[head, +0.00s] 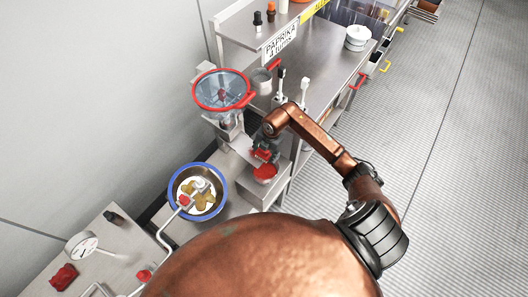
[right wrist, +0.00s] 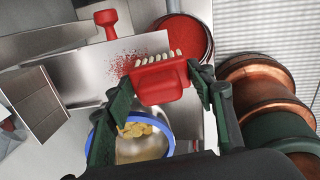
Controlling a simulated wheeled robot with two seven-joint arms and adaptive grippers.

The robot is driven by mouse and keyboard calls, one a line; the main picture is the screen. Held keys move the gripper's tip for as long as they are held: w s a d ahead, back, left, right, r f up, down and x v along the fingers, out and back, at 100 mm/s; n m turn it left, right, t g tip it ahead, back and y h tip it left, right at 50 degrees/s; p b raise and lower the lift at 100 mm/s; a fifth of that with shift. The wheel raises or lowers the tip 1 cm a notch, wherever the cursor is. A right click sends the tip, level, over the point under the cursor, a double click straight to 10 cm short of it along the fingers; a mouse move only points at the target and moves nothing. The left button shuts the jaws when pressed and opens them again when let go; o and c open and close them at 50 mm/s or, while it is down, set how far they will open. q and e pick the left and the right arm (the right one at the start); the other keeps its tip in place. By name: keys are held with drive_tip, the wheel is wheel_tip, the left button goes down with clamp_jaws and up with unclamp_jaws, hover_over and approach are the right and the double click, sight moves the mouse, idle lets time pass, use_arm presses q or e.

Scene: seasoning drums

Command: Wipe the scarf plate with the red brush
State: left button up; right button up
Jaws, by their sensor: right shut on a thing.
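My right gripper (right wrist: 160,95) is shut on the red brush (right wrist: 158,84), whose pale bristles point away from the wrist. The metal scarf plate (right wrist: 90,75) lies just beyond the brush, with red powder scattered on it close to the bristle tips. I cannot tell whether the bristles touch it. In the head view my right gripper (head: 267,145) is over the steel stand below the red-rimmed hopper (head: 222,91), with the brush (head: 262,155) under it. A bowl of red powder (head: 265,172) is just below; it also shows in the right wrist view (right wrist: 185,35). My left gripper is not in view.
A blue-rimmed pot (head: 173,190) with yellowish chips stands at the lower left of the stand. A steel counter (head: 325,75) with white bowls (head: 357,37) and a paprika sign (head: 282,42) is behind. A scale dial (head: 81,246) stands at left. Floor at right is clear.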

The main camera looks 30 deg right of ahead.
drive_tip(key=shift+w+f+b, duration=0.15)
drive_tip(key=shift+f+b, duration=0.3)
drive_tip(key=shift+f, duration=0.25)
